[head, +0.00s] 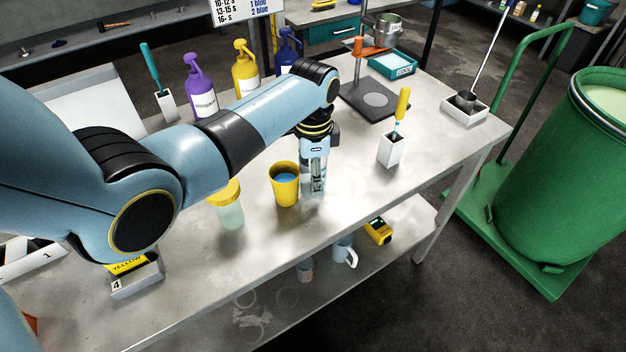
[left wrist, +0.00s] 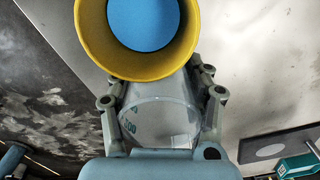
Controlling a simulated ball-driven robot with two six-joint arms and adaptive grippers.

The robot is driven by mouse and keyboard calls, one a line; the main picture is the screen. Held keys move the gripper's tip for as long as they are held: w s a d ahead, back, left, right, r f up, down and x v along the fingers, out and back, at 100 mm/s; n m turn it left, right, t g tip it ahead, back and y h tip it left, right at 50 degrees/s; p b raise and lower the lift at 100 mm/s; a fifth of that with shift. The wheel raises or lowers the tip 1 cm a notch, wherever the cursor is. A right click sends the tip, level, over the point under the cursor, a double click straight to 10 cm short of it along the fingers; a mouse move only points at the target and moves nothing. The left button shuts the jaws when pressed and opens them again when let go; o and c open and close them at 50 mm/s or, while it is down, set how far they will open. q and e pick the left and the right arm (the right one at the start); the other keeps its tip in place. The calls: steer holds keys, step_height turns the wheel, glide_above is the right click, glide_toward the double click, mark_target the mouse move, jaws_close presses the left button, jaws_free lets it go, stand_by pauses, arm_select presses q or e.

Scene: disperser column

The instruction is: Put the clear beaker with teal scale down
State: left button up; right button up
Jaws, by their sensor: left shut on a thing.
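My left gripper (head: 315,172) points down over the bench and is shut on the clear beaker (left wrist: 158,122). In the left wrist view the beaker sits between the two fingers, with teal scale marks on its wall. In the head view the beaker is mostly hidden by the gripper, and I cannot tell whether its base touches the bench top (head: 350,190). A yellow cup (head: 285,190) with blue liquid stands just left of the gripper; it also shows in the left wrist view (left wrist: 88,45). My right gripper is not in view.
A jar with a yellow lid (head: 229,205) stands left of the cup. A white holder (head: 391,150) with a yellow-handled tool stands to the right, and a dark stand base (head: 374,101) behind. Bare bench lies between the gripper and the front edge. A green drum (head: 560,175) stands beyond the right end.

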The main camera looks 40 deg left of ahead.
arm_select(q)
steer(key=shift+r, duration=0.15)
steer(key=o, duration=1.2)
